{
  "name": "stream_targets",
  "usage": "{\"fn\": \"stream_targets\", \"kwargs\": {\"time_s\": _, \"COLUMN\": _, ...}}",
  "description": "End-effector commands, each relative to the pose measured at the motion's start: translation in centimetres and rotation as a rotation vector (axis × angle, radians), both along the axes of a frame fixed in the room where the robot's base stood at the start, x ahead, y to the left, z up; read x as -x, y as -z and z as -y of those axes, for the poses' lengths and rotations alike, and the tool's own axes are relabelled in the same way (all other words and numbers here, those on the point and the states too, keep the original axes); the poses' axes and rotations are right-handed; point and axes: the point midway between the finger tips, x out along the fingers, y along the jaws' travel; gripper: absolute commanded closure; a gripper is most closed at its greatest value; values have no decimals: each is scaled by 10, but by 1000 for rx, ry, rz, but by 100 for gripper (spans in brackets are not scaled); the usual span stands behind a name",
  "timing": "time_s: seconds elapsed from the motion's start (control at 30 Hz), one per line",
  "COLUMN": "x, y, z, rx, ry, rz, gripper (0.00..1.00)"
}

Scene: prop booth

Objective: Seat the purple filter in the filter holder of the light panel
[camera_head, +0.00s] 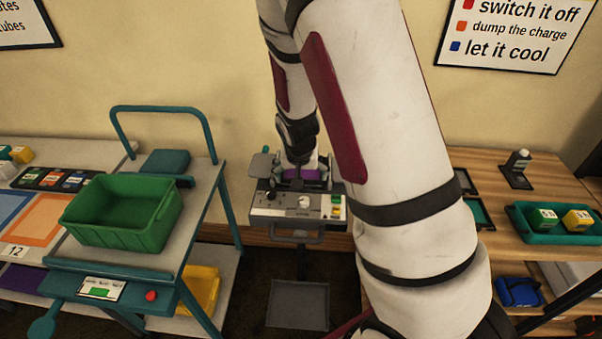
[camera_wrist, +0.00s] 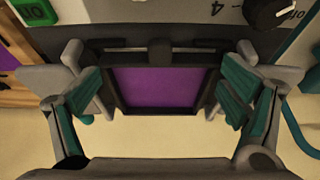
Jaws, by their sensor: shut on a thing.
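The purple filter (camera_wrist: 156,86) is a purple sheet in a dark square frame, in the middle of the wrist view. My gripper (camera_wrist: 158,92) has one finger at each side of the frame and is shut on it. The light panel (camera_wrist: 200,12) runs along the top of that view, with a dark bar between it and the filter. In the head view, the light panel (camera_head: 288,212) is a grey box with knobs and coloured buttons. My gripper (camera_head: 300,172) is over its back part, with purple just showing. The filter holder is mostly hidden; I cannot tell whether the filter is in it.
A teal cart with a green bin (camera_head: 124,210) stands left of the panel. A wooden bench on the right holds a green tray (camera_head: 550,232) with small boxes. A grey tray (camera_head: 298,304) lies low in front. My arm hides the area right of the panel.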

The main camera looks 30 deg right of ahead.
Motion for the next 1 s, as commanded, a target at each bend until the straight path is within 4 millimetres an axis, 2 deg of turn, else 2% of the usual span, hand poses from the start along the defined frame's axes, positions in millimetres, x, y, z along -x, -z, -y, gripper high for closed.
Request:
{"fn": "stream_targets", "kwargs": {"time_s": 0.33, "x": 0, "y": 5, "z": 0, "rx": 0, "ry": 0, "rz": 0, "gripper": 46}}
{"fn": "stream_targets", "kwargs": {"time_s": 0.37, "x": 0, "y": 5, "z": 0, "rx": 0, "ry": 0, "rz": 0, "gripper": 7}}
{"fn": "stream_targets", "kwargs": {"time_s": 0.4, "x": 0, "y": 5, "z": 0, "rx": 0, "ry": 0, "rz": 0, "gripper": 0}}
{"fn": "stream_targets", "kwargs": {"time_s": 0.77, "x": 0, "y": 4, "z": 0, "rx": 0, "ry": -1, "rz": 1, "gripper": 0}}
{"fn": "stream_targets", "kwargs": {"time_s": 1.0, "x": 6, "y": -19, "z": -6, "rx": 0, "ry": -3, "rz": 5, "gripper": 0}}
